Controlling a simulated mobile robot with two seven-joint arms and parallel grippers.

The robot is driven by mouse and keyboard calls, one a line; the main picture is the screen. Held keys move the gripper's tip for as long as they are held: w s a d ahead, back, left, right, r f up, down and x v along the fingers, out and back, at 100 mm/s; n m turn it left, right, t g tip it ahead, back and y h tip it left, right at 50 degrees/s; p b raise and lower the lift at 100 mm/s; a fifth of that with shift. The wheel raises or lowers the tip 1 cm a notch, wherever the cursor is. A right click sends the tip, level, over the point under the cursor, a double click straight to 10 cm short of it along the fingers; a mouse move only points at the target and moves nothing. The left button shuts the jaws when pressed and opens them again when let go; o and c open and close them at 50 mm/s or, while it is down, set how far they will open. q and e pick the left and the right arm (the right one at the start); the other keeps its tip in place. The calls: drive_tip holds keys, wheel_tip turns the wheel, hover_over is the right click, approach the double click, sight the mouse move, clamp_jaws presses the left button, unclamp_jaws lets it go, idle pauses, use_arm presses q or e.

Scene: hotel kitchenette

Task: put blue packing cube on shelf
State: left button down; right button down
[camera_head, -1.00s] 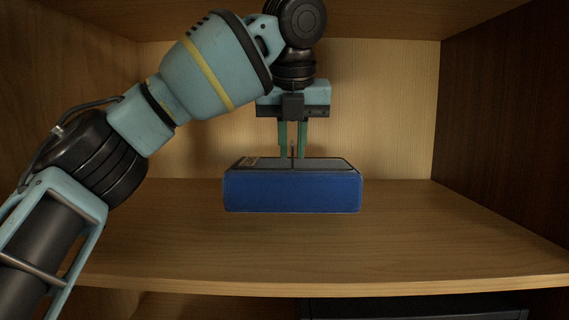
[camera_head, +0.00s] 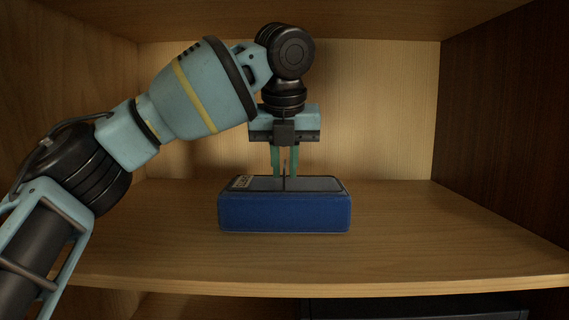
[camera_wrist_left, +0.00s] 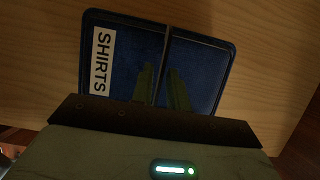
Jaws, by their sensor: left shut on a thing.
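The blue packing cube (camera_head: 284,212) is at the middle of the wooden shelf (camera_head: 400,245) in the head view, at or just above its surface; I cannot tell for certain whether it touches. It looks level, its long side facing me. My left gripper (camera_head: 284,172) points down from above and is shut on the cube's top, at the middle strip. In the left wrist view the cube's top (camera_wrist_left: 205,62) shows a white "SHIRTS" label, with the green fingertips (camera_wrist_left: 162,88) over it. My right gripper is not in view.
Side walls (camera_head: 490,110), a back panel (camera_head: 385,110) and a board above (camera_head: 370,18) enclose the shelf. The shelf is bare to the right and left of the cube. A dark object (camera_head: 415,308) sits below the shelf.

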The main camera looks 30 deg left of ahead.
use_arm(q)
drive_tip(key=shift+f, duration=0.1)
drive_tip(key=c, duration=1.4)
unclamp_jaws()
drive_tip(key=shift+o, duration=0.2)
drive_tip(key=v, duration=0.7)
drive_tip(key=shift+r, duration=0.4)
